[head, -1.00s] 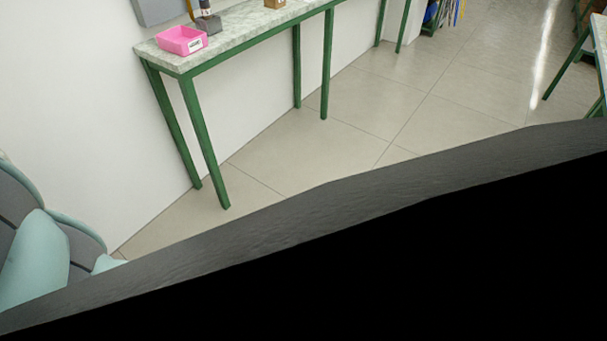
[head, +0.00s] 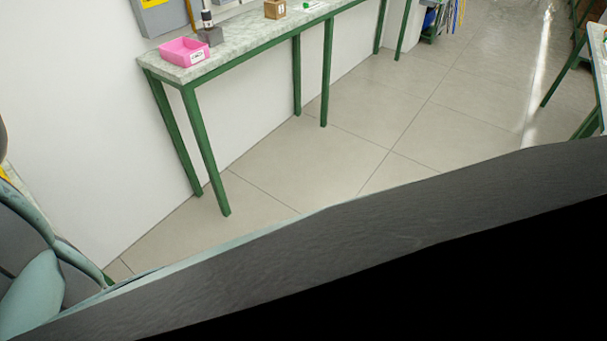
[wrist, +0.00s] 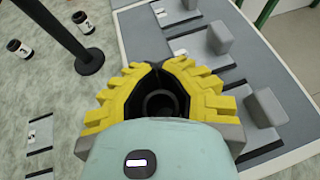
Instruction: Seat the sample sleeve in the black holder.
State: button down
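In the wrist view my gripper (wrist: 155,70) has yellow ridged fingers closed around a dark, hollow, round piece (wrist: 160,103), which looks like the sample sleeve seen end-on. The fingers and my mint wrist cover hide most of it. In the head view a dark block (head: 211,36) stands on the far bench with a black-and-white upright cylinder (head: 207,17) at it. I cannot tell whether this block is the black holder. My gripper is not seen in the head view.
Below my gripper are a grey board (wrist: 136,33) with several grey blocks (wrist: 208,35), a black post (wrist: 67,40) and small black bottles (wrist: 18,47). On the far bench (head: 240,45) are a pink bin (head: 183,52) and a cardboard box (head: 275,9). The floor (head: 330,160) is open.

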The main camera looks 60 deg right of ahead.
jog(key=shift+f, duration=0.25)
jog(key=c, duration=1.7)
grip_release()
jog(key=shift+b, duration=0.3)
jog(key=o, duration=0.6)
jog(key=shift+c, duration=0.2)
jog(key=shift+r, duration=0.1)
